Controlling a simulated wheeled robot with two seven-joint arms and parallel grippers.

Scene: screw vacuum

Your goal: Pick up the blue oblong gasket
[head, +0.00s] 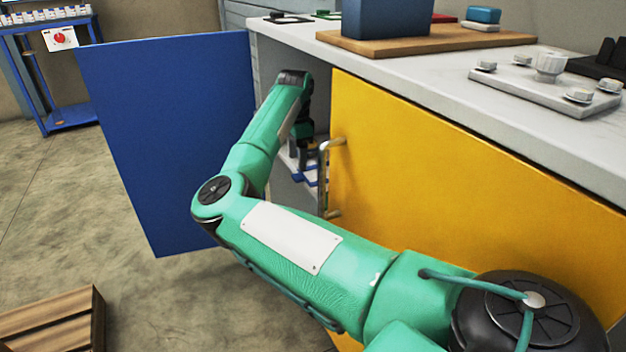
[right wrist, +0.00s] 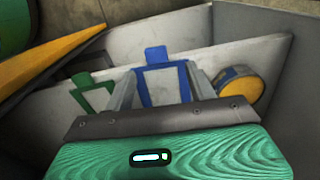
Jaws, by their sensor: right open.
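The blue oblong gasket (right wrist: 188,86), a rectangular frame with a tab on top, sits in the cabinet in the right wrist view. My right gripper (right wrist: 161,82) is open, with one grey finger on each side of the blue gasket. The gasket's lower part is hidden behind my gripper's body, and I cannot tell whether the fingers touch it. In the head view my right arm reaches into the open cabinet, and the gripper (head: 303,160) shows only partly there. My left gripper is not in view.
A green frame with a tab (right wrist: 80,97) stands left of the blue gasket, and a round yellow and blue part (right wrist: 240,85) lies to its right. A blue door (head: 165,130) stands open at left. A yellow door (head: 440,200) with a metal handle (head: 323,175) borders the opening.

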